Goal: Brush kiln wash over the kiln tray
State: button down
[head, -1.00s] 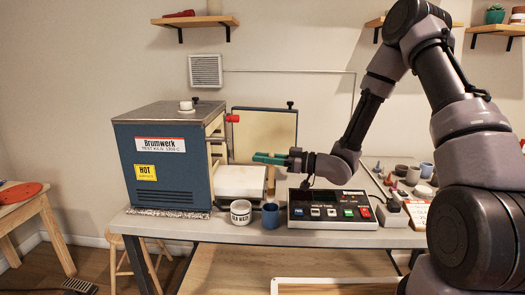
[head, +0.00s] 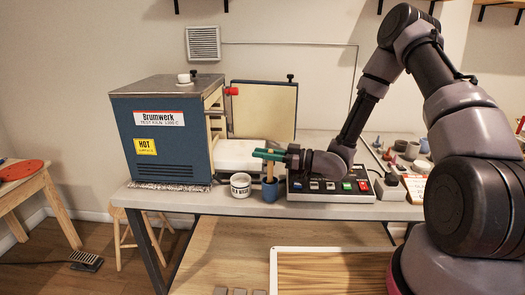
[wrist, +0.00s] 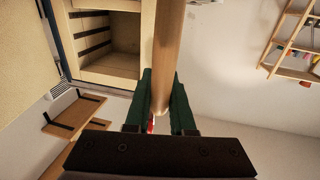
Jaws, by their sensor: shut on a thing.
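My gripper (head: 268,155) has green fingers and is shut on the wooden handle of a brush (head: 270,172). The handle is roughly upright and its lower end reaches the mouth of a blue cup (head: 270,191). The bristles are hidden, so I cannot tell how deep they sit. In the wrist view the handle (wrist: 168,45) runs between both fingers (wrist: 160,100). A white mug (head: 241,186) with a dark-lettered label stands just left of the cup. A pale slab, apparently the kiln tray (head: 238,152), lies behind them beside the kiln, left of my gripper.
The blue kiln (head: 160,140) stands at left, its door (head: 275,108) swung open; its chamber (wrist: 110,48) shows in the wrist view. A control box (head: 325,187) lies right of the cup. Several small items crowd the table's right side. A wood-floored tray (head: 335,249) is in front, lower down.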

jog(key=c, duration=0.7)
grip_release()
jog(key=shift+d, duration=0.1)
